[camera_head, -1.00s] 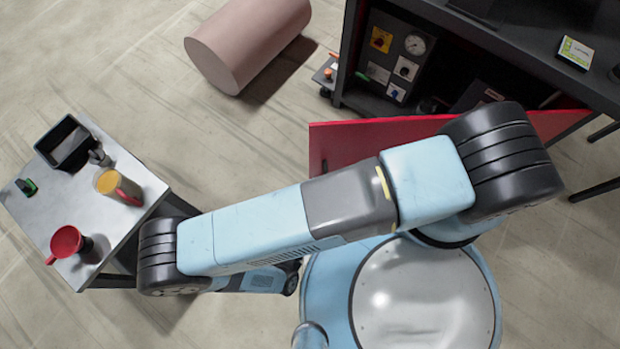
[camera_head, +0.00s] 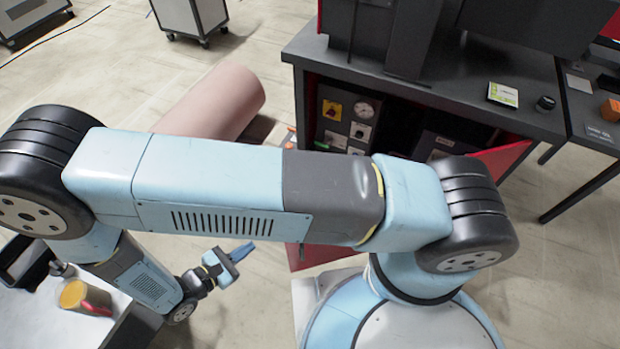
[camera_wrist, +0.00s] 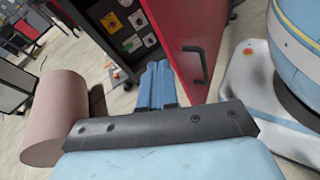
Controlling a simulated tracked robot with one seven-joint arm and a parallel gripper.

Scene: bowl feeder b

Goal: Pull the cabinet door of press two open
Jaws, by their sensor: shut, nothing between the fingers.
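The red cabinet door (camera_head: 503,157) stands swung out from the dark cabinet (camera_head: 300,100), with its middle hidden behind my arm in the head view. In the wrist view the door (camera_wrist: 180,30) is open, with its black bar handle (camera_wrist: 198,62) on the face turned to the camera. The cabinet interior shows a panel with a gauge and switches (camera_head: 365,108). My gripper (camera_head: 240,253) is shut and empty, out in front of the cabinet. In the wrist view its blue fingers (camera_wrist: 155,80) are together, left of the handle and apart from it.
A pinkish cylinder (camera_head: 222,100) lies on the floor left of the cabinet. A small table (camera_head: 110,320) with an orange cup (camera_head: 85,297) and a black bin (camera_head: 25,262) stands at lower left. Open floor (camera_head: 270,310) lies between this table and my base.

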